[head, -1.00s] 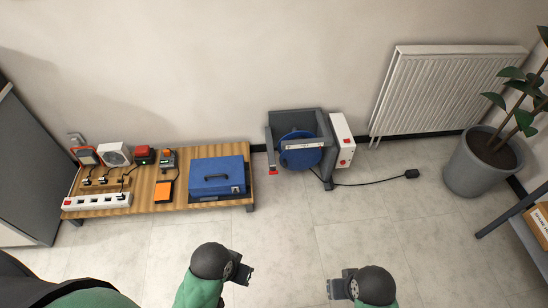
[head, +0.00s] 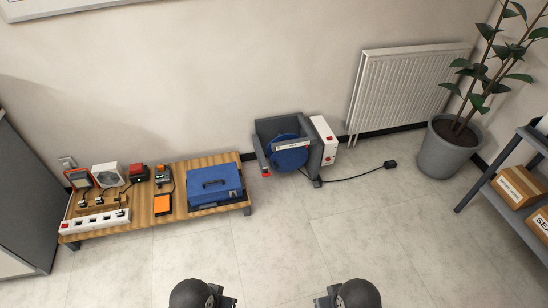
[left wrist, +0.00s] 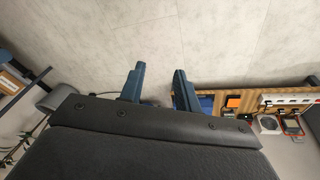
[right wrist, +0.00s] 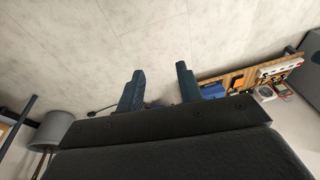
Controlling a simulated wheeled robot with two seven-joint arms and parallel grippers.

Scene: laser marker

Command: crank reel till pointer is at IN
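The cable reel (head: 290,157) has a blue drum in a grey frame and stands on the floor against the wall. A red piece (head: 266,174), perhaps the crank handle, shows at its lower left. A white strip lies across the drum; its marks and any pointer are too small to read. A white box (head: 323,140) with red marks is on the reel's right side. My left gripper (head: 230,301) and right gripper (head: 319,301) are at the bottom of the head view, well short of the reel. The left wrist view (left wrist: 160,85) and right wrist view (right wrist: 160,88) show both open and empty.
A low wooden bench (head: 137,217) left of the reel holds a blue case (head: 214,186), a power strip (head: 94,221) and small devices. A black cable runs right to a plug (head: 390,164). A radiator (head: 405,88), plant pot (head: 447,149) and shelf (head: 490,185) stand right. Floor ahead is clear.

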